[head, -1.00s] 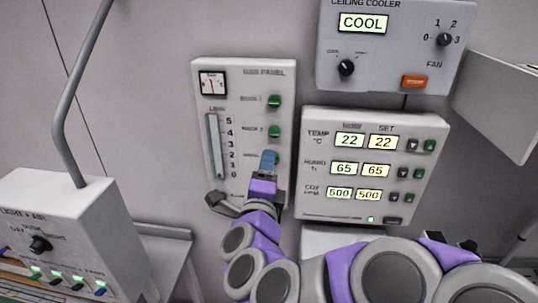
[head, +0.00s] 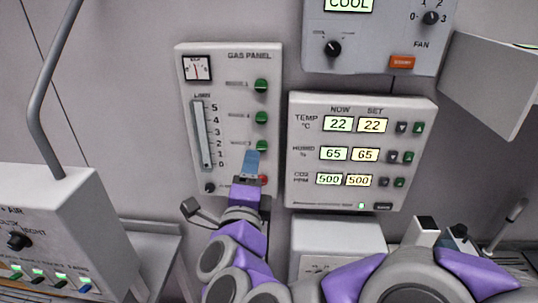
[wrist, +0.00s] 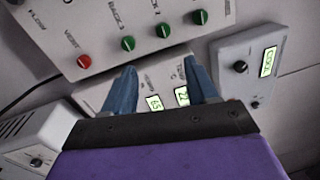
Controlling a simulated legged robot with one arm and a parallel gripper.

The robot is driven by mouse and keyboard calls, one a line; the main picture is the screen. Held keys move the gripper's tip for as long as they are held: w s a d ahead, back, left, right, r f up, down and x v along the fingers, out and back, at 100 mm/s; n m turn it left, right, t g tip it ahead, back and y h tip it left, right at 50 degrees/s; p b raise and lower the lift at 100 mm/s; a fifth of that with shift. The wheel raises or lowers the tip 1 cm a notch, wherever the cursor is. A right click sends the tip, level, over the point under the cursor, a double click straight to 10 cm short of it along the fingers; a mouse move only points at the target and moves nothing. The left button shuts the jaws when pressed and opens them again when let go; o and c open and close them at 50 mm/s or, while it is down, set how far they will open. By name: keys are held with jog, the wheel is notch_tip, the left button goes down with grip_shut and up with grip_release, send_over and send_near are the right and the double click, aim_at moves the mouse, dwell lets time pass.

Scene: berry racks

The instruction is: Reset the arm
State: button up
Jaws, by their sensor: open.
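My arm is purple and grey and reaches up from the bottom of the head view. My gripper (head: 251,163) is in front of the lower right part of the white gas panel (head: 189,128), partly covering the area by its red knob. In the wrist view my gripper (wrist: 163,88) shows two blue fingers spread apart with nothing between them. The gas panel (wrist: 100,20) also shows at the top of the wrist view, with its red vent knob (wrist: 84,62) and green rack knobs (wrist: 163,30). Whether the fingers touch the panel cannot be told.
The climate panel (head: 297,150) with lit displays is right of the gas panel. The ceiling cooler (head: 377,45) is above it. A light box (head: 70,210) with a bent grey pole stands at left. A white box (head: 340,235) sits below the climate panel.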

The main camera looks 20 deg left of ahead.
jog(key=shift+w, duration=0.1)
jog(key=s+d+f+n+g, duration=0.4)
jog(key=d+f+n+g, duration=0.3)
jog(key=n, duration=0.1)
jog(key=s+d+f+n+g, duration=0.4)
jog(key=d+f+n+g, duration=0.2)
jog(key=d+f+n, duration=0.15)
jog(key=s+d+f+g+h, duration=0.2)
jog(key=s+d+g, duration=0.1)
jog(key=s+d, duration=0.6)
jog(key=s+d+f+n+g+h, duration=0.1)
jog(key=s+d+g, duration=0.3)
jog(key=s+d, duration=0.4)
jog(key=shift+s+d+f+h, duration=0.4)
jog(key=shift+d+f+h, duration=0.15)
jog(key=shift+f+h, duration=0.3)
